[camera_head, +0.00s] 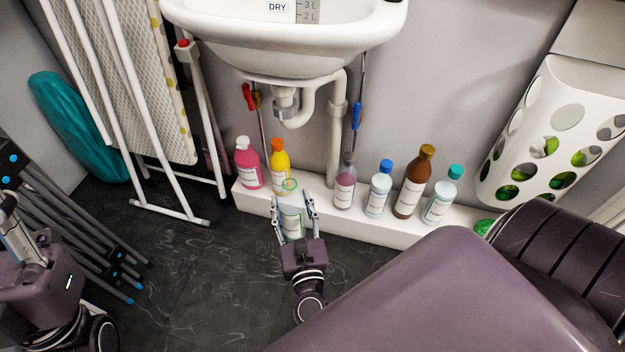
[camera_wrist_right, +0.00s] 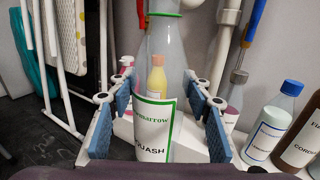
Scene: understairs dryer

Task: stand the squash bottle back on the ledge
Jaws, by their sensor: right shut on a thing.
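The squash bottle (camera_wrist_right: 157,115) is clear, with a white, green-bordered label reading "SQUASH". My right gripper (camera_head: 295,208) is shut on it, with blue pads on either side. In the head view the bottle (camera_head: 290,218) looks roughly upright at the front of the white ledge (camera_head: 390,231), under the sink. Its base is hidden, so I cannot tell whether it touches the ledge. My left gripper (camera_head: 22,240) is partly in view at the left edge; its jaws are unclear.
On the ledge, pink (camera_head: 248,165) and yellow (camera_head: 279,158) bottles stand left of a gap. Purple (camera_head: 345,185), blue-capped (camera_head: 379,190), brown (camera_head: 412,185) and teal-capped (camera_head: 441,197) bottles stand right. The sink pipe (camera_head: 336,130) drops behind. A white drying rack (camera_head: 170,211) stands left.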

